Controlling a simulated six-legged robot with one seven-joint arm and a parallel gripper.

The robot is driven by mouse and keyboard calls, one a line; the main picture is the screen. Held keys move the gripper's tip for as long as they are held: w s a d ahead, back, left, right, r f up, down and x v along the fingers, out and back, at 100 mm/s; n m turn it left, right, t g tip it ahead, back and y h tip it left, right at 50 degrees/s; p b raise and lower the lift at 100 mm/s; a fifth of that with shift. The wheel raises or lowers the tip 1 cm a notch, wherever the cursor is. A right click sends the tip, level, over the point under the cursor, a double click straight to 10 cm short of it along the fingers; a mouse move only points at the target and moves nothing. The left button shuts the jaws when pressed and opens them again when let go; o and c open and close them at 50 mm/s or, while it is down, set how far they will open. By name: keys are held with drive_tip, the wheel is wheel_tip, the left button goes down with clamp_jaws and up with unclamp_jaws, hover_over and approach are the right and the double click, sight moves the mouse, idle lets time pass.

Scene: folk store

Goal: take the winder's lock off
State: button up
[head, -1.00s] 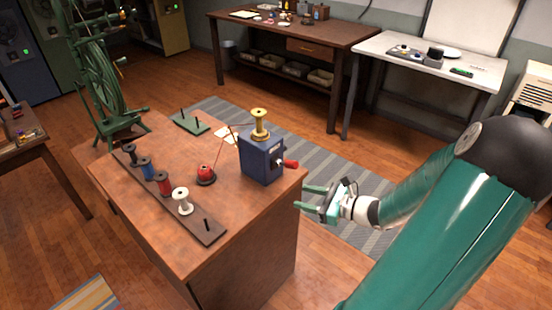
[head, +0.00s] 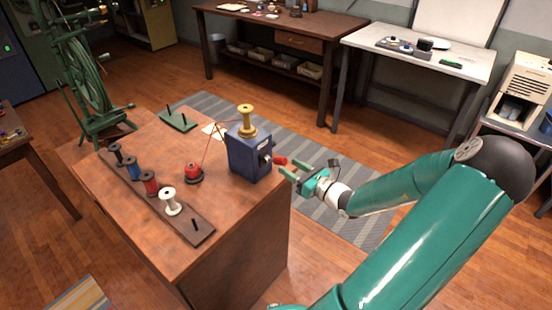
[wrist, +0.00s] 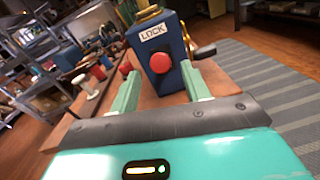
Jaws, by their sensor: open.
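The winder (head: 248,158) is a blue box at the right corner of the brown table, with a yellow spool (head: 246,121) on top. In the wrist view the winder (wrist: 172,81) shows a white "LOCK" label (wrist: 153,32) above a round red knob (wrist: 161,61). My gripper (head: 287,170) is open and empty, just right of the winder and past the table edge. In the wrist view its green fingers (wrist: 160,88) stand either side of the red knob, apart from it.
A dark rack (head: 150,198) with several thread spools lies along the table's left front. A red yarn ball (head: 194,172) sits left of the winder, its thread running up towards the spool. A green stand (head: 178,122) is behind. Striped rug floor right of the table is clear.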

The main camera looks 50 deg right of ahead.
sight(277, 159)
drive_tip(key=w, duration=0.6)
drive_tip(key=shift+w, duration=0.4)
clamp_jaws()
